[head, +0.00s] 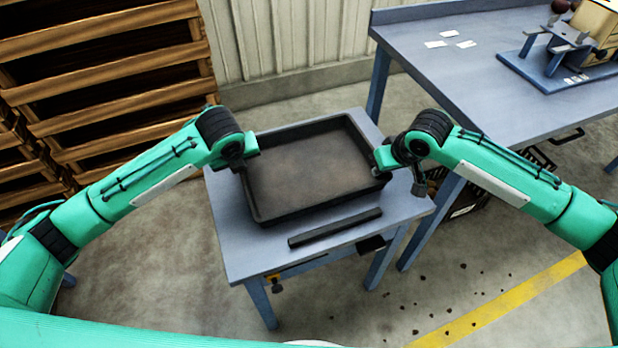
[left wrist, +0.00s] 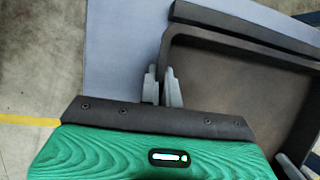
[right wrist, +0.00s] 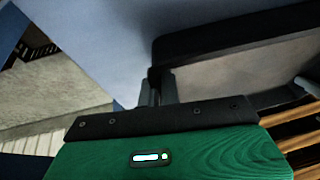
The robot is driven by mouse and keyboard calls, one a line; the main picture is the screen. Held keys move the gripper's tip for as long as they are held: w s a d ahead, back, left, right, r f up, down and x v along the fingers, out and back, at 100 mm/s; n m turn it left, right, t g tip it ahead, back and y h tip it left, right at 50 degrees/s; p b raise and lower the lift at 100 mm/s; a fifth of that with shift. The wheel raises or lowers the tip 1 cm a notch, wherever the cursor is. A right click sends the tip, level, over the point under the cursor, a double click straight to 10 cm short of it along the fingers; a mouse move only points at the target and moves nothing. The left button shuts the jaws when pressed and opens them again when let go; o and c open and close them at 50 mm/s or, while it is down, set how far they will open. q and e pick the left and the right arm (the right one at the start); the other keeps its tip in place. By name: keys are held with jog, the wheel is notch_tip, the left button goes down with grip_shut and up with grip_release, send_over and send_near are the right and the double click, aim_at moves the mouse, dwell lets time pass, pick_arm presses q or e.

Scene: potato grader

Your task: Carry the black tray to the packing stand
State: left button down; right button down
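The black tray (head: 322,209) is a shallow, empty, rectangular tray with a brownish floor. It appears level on or just over a small grey-blue table (head: 240,247); any gap beneath is hard to tell. My left gripper (head: 243,165) is at its left wall. In the left wrist view its fingers (left wrist: 162,86) sit close together on either side of the tray wall (left wrist: 172,50). My right gripper (head: 383,164) is at the right wall. In the right wrist view its fingers (right wrist: 159,88) close around the wall (right wrist: 220,40). I cannot tell which surface is the packing stand.
A dark bar (head: 335,227) lies on the small table in front of the tray. A larger grey-blue bench (head: 480,80) at right carries white cards and a blue-based device (head: 560,60). Wooden crates (head: 110,80) stand at left. Dark crumbs lie on the floor near a yellow line (head: 510,303).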

pick_arm(q)
jog(key=shift+f+b, duration=0.4)
jog(key=shift+f, duration=0.15)
pick_arm(e)
jog(key=shift+f, duration=0.6)
pick_arm(q)
jog(key=c, duration=1.6)
grip_release()
jog(key=shift+r, duration=0.15)
pick_arm(e)
jog(key=c, duration=1.6)
grip_release()
jog(key=shift+r, duration=0.15)
jog(key=shift+r, duration=0.2)
pick_arm(q)
jog(key=v, duration=1.2)
pick_arm(e)
jog(key=v, duration=1.1)
jog(key=shift+s+d+r, duration=0.2)
jog(key=shift+s+r, duration=0.05)
